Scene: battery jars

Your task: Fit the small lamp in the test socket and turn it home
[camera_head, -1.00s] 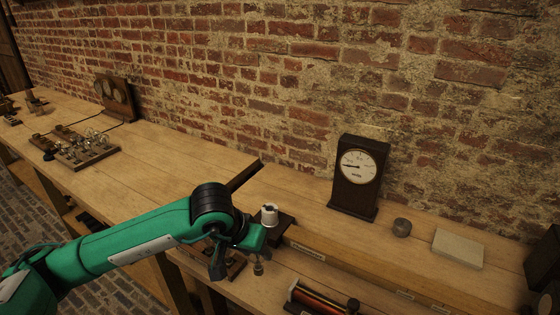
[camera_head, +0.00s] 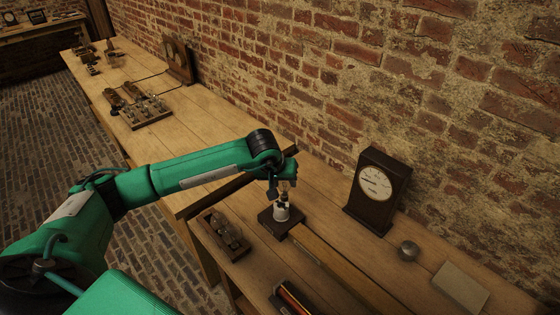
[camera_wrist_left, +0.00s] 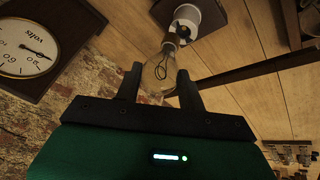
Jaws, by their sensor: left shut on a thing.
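My left gripper (camera_head: 284,184) is above the test socket (camera_head: 282,213), a white cylinder on a dark square base, on the bench. In the left wrist view its two fingers (camera_wrist_left: 160,82) are shut on the small lamp (camera_wrist_left: 158,72), a clear glass bulb with a visible filament. The lamp's cap points at the white socket (camera_wrist_left: 208,17) and is at its mouth. I cannot tell how deep the cap sits or whether it is turned. My right gripper is not in view.
A dark wooden holder with glass lamps (camera_head: 228,236) stands left of the socket. A dark-cased volts meter (camera_head: 377,192) stands to the right, with a grey round piece (camera_head: 408,250) and a pale block (camera_head: 460,287) beyond. A red-and-black piece (camera_head: 293,299) lies in front.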

